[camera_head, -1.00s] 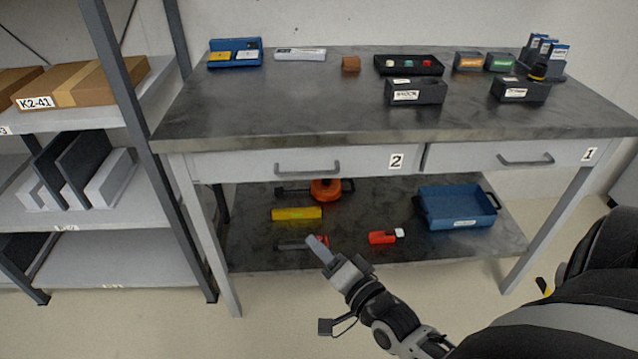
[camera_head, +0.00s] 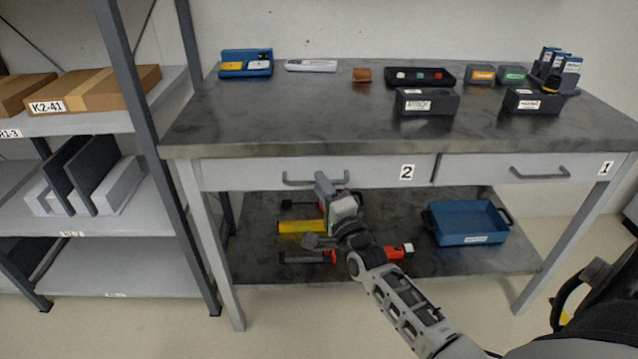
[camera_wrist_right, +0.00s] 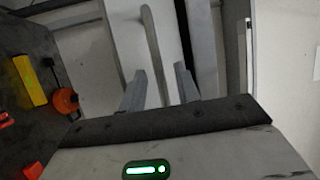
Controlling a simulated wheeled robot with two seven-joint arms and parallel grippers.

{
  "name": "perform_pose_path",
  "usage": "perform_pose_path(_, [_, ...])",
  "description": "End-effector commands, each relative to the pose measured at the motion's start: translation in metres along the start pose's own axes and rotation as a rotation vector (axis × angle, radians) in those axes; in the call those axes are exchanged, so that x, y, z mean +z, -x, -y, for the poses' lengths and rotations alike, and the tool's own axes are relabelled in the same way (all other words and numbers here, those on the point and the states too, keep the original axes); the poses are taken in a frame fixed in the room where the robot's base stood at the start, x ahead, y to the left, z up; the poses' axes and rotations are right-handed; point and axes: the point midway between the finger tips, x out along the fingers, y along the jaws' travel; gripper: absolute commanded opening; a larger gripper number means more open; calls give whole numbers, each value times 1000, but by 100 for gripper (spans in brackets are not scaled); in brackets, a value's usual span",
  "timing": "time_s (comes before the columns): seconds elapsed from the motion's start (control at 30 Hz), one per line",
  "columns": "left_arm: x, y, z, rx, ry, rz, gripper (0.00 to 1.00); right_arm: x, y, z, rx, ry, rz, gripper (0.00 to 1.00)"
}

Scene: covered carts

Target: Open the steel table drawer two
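The steel table (camera_head: 400,135) has drawer two (camera_head: 385,172) on the left, marked "2". Its front looks level with drawer one, so it appears shut. Its grey bar handle (camera_head: 298,182) is partly hidden by my right gripper (camera_head: 325,184). In the right wrist view the handle (camera_wrist_right: 152,40) runs between the two parted fingers of my right gripper (camera_wrist_right: 160,86); contact with either finger cannot be told. My left gripper is not in view.
Drawer one (camera_head: 500,168) adjoins on the right. The lower shelf holds a blue tray (camera_head: 430,232), a yellow item (camera_head: 298,226) and red items. A shelving rack (camera_head: 150,110) stands close on the left. Small boxes and trays stand on the tabletop.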

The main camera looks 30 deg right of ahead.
Motion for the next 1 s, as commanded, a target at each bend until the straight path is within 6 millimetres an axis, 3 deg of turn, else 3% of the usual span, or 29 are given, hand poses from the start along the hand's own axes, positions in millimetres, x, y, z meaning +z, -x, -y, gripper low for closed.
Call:
perform_pose_path(0.2, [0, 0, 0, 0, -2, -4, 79, 0, -19, -1, 1, 1, 1, 32])
perform_pose_path(0.5, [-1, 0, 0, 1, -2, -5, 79, 0, -20, 0, 2, 1, 1, 32])
perform_pose_path(0.63, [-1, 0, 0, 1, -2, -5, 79, 0, -20, 0, 2, 1, 1, 0])
perform_pose_path(0.87, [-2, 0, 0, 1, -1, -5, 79, 2, -19, 0, 1, 0, 3, 0])
perform_pose_path(1.0, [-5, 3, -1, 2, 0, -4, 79, 19, -14, 3, 1, -5, 22, 0])
